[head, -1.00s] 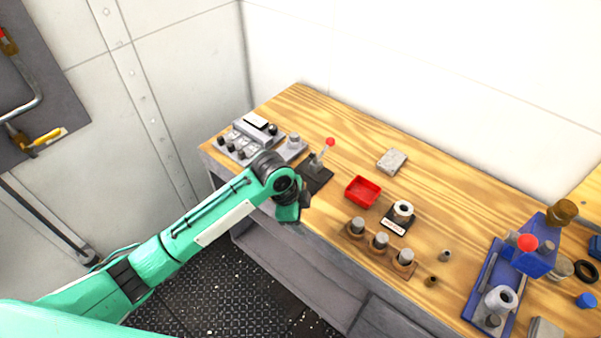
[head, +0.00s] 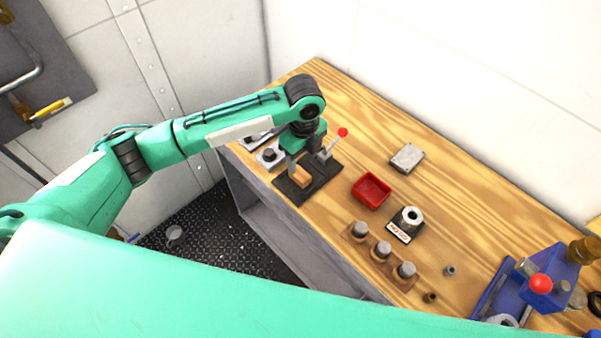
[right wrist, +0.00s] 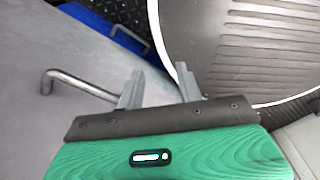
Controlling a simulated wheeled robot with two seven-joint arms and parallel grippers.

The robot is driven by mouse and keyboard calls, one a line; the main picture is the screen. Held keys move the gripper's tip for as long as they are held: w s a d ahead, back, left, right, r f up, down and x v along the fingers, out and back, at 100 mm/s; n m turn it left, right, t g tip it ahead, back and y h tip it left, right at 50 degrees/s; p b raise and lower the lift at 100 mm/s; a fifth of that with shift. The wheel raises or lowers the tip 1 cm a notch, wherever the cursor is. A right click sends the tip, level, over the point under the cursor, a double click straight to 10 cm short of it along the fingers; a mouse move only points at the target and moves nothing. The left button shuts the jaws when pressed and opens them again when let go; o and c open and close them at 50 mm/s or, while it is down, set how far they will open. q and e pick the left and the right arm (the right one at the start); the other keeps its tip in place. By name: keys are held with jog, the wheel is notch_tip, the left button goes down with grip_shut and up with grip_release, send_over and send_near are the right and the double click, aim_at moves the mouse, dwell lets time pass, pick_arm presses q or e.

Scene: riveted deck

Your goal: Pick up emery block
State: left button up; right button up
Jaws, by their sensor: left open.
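A small tan block (head: 301,177) lies on a black base plate (head: 322,182) near the left end of the wooden bench. My left gripper (head: 308,164) points down just above the plate, open, its fingers close about the tan block. Whether they touch it I cannot tell. A grey speckled block (head: 407,157) lies apart, farther right and back. Which of these two is the emery block is not plain from the picture. My right gripper (right wrist: 159,84) is open and empty in the right wrist view, away from both blocks.
A lever with a red knob (head: 342,132) stands beside my left gripper. The back of the bench is mostly clear.

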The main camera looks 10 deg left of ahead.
aim_at(303, 176)
pick_arm(q)
jog(key=shift+f, duration=0.7)
jog(key=shift+w+f, duration=0.1)
jog(key=shift+f, duration=0.5)
jog(key=shift+f+p, duration=0.3)
jog(key=shift+p, duration=0.15)
notch_tip(303, 176, down, 4)
jog(key=shift+r+p, duration=0.2)
jog(key=shift+p, duration=0.55)
jog(key=shift+f, duration=0.5)
jog(key=c, duration=1.1)
pick_arm(e)
jog(key=r, duration=0.1)
jog(key=w+r, duration=0.1)
jog(key=shift+r, duration=0.35)
